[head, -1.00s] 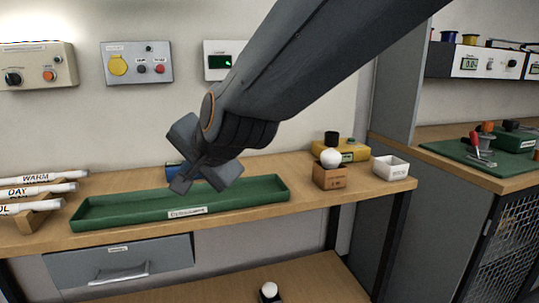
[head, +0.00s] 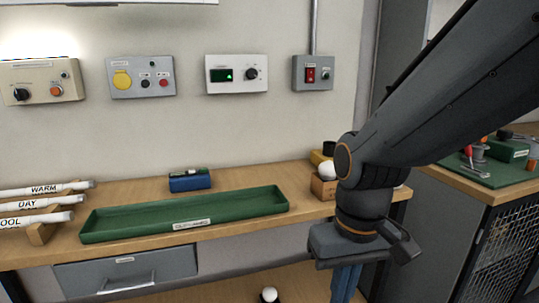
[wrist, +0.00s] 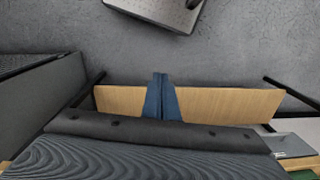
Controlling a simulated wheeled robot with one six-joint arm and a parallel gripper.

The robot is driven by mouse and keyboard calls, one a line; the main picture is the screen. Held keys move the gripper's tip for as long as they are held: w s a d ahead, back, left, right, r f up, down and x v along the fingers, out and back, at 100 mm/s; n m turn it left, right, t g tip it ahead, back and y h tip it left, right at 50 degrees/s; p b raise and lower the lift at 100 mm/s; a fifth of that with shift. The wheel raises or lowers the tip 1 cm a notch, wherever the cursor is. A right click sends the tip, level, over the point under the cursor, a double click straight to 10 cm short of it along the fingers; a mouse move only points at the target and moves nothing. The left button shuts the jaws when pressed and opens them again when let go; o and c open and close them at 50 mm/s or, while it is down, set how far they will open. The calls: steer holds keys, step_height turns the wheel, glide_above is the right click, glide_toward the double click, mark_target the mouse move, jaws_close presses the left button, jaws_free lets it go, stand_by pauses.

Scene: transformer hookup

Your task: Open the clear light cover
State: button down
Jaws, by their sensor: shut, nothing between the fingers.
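No clear light cover can be made out for certain. The lower edge of a pale fixture (head: 140,2) runs along the top of the head view, cut off by the frame, with a bright glow on the wall at the far left. My gripper (head: 345,290) points down at the front edge of the bench, right of the green tray, well below that fixture. Its blue fingers are together and empty in the wrist view (wrist: 160,76).
The green tray (head: 185,232), a blue block (head: 190,183) and labelled white tubes (head: 45,203) are on the bench. Wall boxes (head: 237,74) hang above it. A wooden lower shelf (wrist: 220,103) lies beneath my fingers. A cabinet stands at right.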

steer(key=d+r+m+p, duration=0.2)
steer(key=d+r+p, duration=0.5)
steer(key=p, duration=0.5)
steer(key=shift+s+r, duration=0.25)
steer(key=shift+r, duration=0.05)
steer(key=c, duration=1.8)
jaws_free()
steer(key=shift+d+p, duration=0.15)
steer(key=shift+p, duration=0.25)
steer(key=shift+c, duration=0.2)
